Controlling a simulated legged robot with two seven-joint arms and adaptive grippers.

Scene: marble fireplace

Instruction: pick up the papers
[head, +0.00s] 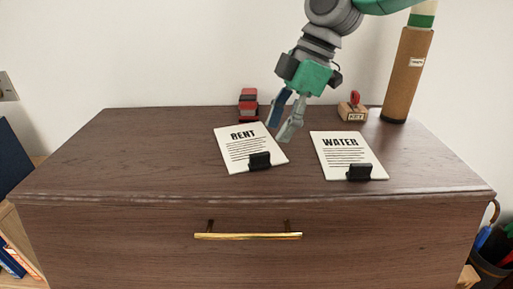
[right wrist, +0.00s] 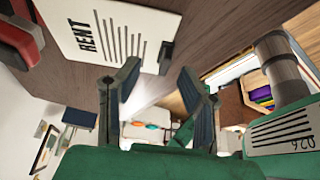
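The RENT paper (head: 240,141) lies on the left of the dresser top with a black clip (head: 260,161) at its lower edge. The WATER paper (head: 338,148) lies to its right with its own black clip (head: 359,172). My right gripper (head: 282,124) is open and empty, just above the dresser at the upper right edge of the RENT paper. In the right wrist view the RENT paper (right wrist: 103,28) is beyond the spread fingers (right wrist: 158,92), with nothing between them. My left gripper is not in view.
A red object (head: 248,104) stands behind the RENT paper. A KEY block (head: 352,111) with a red top and a tall brown tube (head: 406,75) stand at the back right. The dresser top (head: 130,150) is clear on the left; a brass handle (head: 248,236) is on its front.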

